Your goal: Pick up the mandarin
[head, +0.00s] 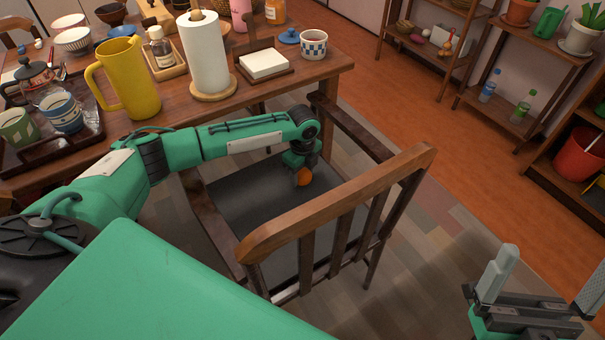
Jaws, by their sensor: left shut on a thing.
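The mandarin (304,177) is a small orange ball in the head view, over the dark seat of the wooden chair (262,205). My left gripper (301,172) reaches down from above and is shut on the mandarin, partly hiding it. I cannot tell whether the mandarin touches the seat. My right gripper (545,284) is at the lower right with its fingers spread wide apart, open and empty above the floor.
The chair's slatted backrest (340,205) stands between me and the mandarin. The wooden table (325,69) behind holds a yellow pitcher (130,80), a paper towel roll (204,55), a checkered cup (313,45) and a tray with cups. Shelves stand at the right, with free floor before them.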

